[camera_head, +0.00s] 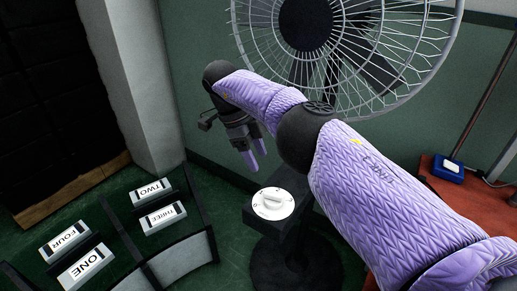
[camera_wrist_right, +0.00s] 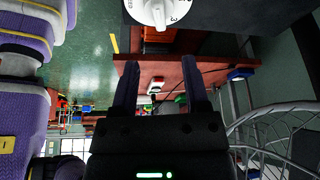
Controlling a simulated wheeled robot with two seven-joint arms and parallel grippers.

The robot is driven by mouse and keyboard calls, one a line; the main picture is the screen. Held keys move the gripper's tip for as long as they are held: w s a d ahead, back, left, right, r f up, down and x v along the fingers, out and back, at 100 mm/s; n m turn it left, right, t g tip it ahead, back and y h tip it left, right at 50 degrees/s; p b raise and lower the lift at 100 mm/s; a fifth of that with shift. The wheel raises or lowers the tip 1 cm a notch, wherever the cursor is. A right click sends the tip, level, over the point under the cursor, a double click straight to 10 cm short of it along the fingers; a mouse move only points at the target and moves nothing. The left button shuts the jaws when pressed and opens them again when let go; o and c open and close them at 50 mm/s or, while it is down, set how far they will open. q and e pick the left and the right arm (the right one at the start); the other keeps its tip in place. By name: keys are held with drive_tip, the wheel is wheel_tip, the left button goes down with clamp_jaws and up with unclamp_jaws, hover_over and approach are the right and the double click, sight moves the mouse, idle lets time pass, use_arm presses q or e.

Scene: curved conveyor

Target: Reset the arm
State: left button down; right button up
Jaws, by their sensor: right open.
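My right arm comes in from the right in the head view, and its purple-tipped gripper (camera_head: 252,158) hangs in the air above and left of the white dial (camera_head: 273,203). The fingers are open, apart and empty; the right gripper also shows in the wrist view (camera_wrist_right: 158,85). The white dial sits on a dark pedestal below the gripper, not touching it. In the wrist view the dial (camera_wrist_right: 155,12) is at the top edge, with a "3" readable. My left gripper is in neither view.
A large fan (camera_head: 335,45) stands behind the arm. At lower left, blocks labelled TWO (camera_head: 151,192), THREE (camera_head: 163,217), FOUR (camera_head: 65,241) and ONE (camera_head: 87,267) sit on the curved conveyor (camera_head: 182,258). A reddish table (camera_head: 462,198) holds a blue-and-white item (camera_head: 448,168) at right.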

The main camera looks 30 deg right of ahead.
drive_tip(key=shift+f, duration=0.1)
drive_tip(key=s+a+f+m+t+y+p, duration=0.1)
drive_tip(key=s+a+f+m+t+y, duration=0.15)
drive_tip(key=a+f+m+y, duration=0.6)
drive_tip(key=s+a+f+m+t+y, duration=0.25)
drive_tip(key=a+f+y, duration=0.35)
drive_tip(key=a+f, duration=0.65)
wheel_tip(320, 180, down, 5)
drive_tip(key=s+d+m+t, duration=0.1)
drive_tip(key=m+t, duration=0.4)
drive_tip(key=m, duration=0.2)
drive_tip(key=s+d+f+m+t+h+p, duration=0.1)
drive_tip(key=s+d+f+m+h, duration=0.7)
drive_tip(key=s+f+m, duration=0.35)
drive_tip(key=s+d+f+m+g+h, duration=0.1)
drive_tip(key=s+d+m+g, duration=0.1)
drive_tip(key=s, duration=0.8)
drive_tip(key=s+d+f+m+g+h, duration=0.2)
drive_tip(key=s+m, duration=0.3)
drive_tip(key=s, duration=0.5)
drive_tip(key=s+d+f+m+g+h, duration=0.1)
drive_tip(key=s+d+m+g, duration=0.2)
drive_tip(key=s, duration=0.7)
drive_tip(key=shift+d+f+m+g+p, duration=0.2)
drive_tip(key=shift+f+m+g+p, duration=0.15)
drive_tip(key=shift+m+g+p, duration=0.25)
